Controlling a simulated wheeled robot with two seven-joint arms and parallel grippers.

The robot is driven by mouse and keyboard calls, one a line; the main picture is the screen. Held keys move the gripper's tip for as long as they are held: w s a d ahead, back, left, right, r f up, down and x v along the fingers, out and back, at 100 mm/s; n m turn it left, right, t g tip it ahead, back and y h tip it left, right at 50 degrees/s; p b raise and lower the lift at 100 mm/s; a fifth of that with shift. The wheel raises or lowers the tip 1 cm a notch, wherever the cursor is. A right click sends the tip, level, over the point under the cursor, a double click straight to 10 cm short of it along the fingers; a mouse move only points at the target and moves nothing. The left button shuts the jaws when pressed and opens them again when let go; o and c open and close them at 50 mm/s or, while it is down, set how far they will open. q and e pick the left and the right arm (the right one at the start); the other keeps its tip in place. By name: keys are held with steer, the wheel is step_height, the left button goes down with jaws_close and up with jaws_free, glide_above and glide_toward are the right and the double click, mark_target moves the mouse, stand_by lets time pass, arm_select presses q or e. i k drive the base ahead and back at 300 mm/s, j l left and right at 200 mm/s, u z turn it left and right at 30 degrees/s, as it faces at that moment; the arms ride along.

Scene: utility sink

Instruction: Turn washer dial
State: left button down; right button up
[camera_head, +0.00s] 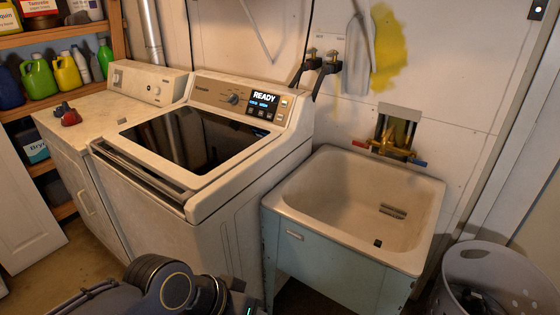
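The washer (200,200) stands left of the middle with its dark glass lid closed. Its control panel slopes up along the back edge. The washer dial (233,98) is a small dark round knob on that panel, left of a lit display (263,99) that reads READY. Which way the dial points is too small to tell. Dark links of my own arm show at the bottom edge, in front of the washer and well away from the dial. No fingertips of my left or right gripper show. Nothing touches the dial.
A utility sink (300,222) with a brass faucet (390,147) stands right of the washer. A second white appliance (110,105) stands to its left, with a small red object (70,118) on top. A grey basket (490,265) is at lower right. Shelves of bottles fill the upper left.

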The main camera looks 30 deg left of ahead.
mark_target(233, 99)
steer(key=u, duration=1.6)
steer(key=i+j, duration=0.2)
steer(key=i+j+z, duration=0.15)
steer(key=j, duration=0.25)
steer(key=i+j, duration=0.25)
steer(key=i+j+z, duration=0.1)
steer(key=j, duration=0.3)
steer(key=i, duration=0.1)
